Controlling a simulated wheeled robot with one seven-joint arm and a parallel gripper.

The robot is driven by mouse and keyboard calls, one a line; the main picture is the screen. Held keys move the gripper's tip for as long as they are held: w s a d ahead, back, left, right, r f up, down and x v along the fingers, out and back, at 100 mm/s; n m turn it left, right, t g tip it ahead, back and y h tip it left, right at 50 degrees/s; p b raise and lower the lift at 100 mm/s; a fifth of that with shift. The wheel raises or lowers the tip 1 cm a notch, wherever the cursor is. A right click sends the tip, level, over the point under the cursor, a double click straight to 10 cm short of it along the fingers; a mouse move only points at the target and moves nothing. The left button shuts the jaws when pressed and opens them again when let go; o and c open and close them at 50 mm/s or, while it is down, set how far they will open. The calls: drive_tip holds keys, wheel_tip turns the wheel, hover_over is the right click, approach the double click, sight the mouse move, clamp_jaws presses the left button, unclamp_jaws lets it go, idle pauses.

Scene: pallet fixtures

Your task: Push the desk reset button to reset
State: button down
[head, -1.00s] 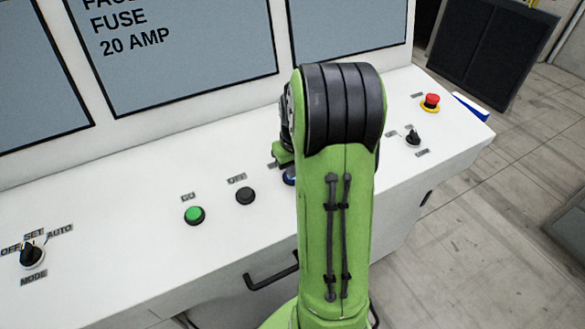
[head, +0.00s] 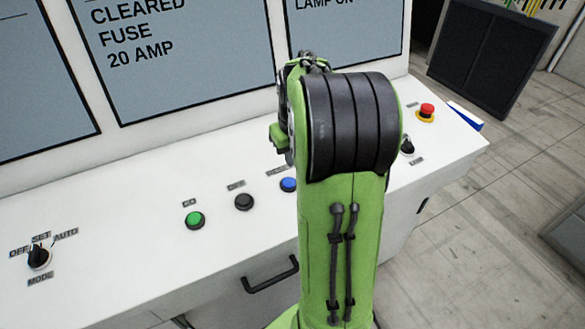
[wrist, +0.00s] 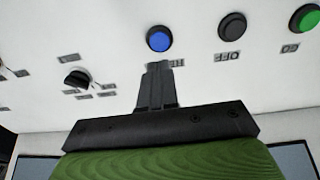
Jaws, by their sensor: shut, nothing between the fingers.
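The blue button (head: 289,185) stands on the white desk panel (head: 140,205), to the right of a black button (head: 244,202) and a green button (head: 195,220). Its label is partly hidden, so I cannot read the word. In the wrist view the blue button (wrist: 158,39) lies just beyond the fingertips of my gripper (wrist: 158,66). My gripper is shut and empty. The fingers appear apart from the button, raised above the panel. In the head view my arm hides the fingers.
A mode knob (head: 38,257) sits at the left. Another knob (head: 407,147) and a red button on a yellow base (head: 427,112) sit at the right. Screens (head: 185,55) stand behind, reading "CLEARED FUSE 20 AMP" and "LAMP ON". A handle (head: 270,275) juts from the desk front.

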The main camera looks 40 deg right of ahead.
wheel_tip(320, 180, up, 4)
drive_tip(key=shift+s+f, duration=0.1)
idle(0.4)
drive_tip(key=s+a+r+n+t+b, duration=0.1)
drive_tip(key=s+a, duration=0.1)
drive_tip(key=a, duration=0.5)
drive_tip(key=s+a+r+n+t, duration=0.1)
drive_tip(key=s+a+r, duration=0.15)
drive_tip(key=a, duration=0.45)
drive_tip(key=s+a+f+n+t+b, duration=0.1)
drive_tip(key=s+a+f, duration=0.3)
drive_tip(key=s+a, duration=0.4)
drive_tip(key=s, duration=0.2)
drive_tip(key=shift+s+t+y+b, duration=0.3)
drive_tip(key=shift+t+y, duration=0.1)
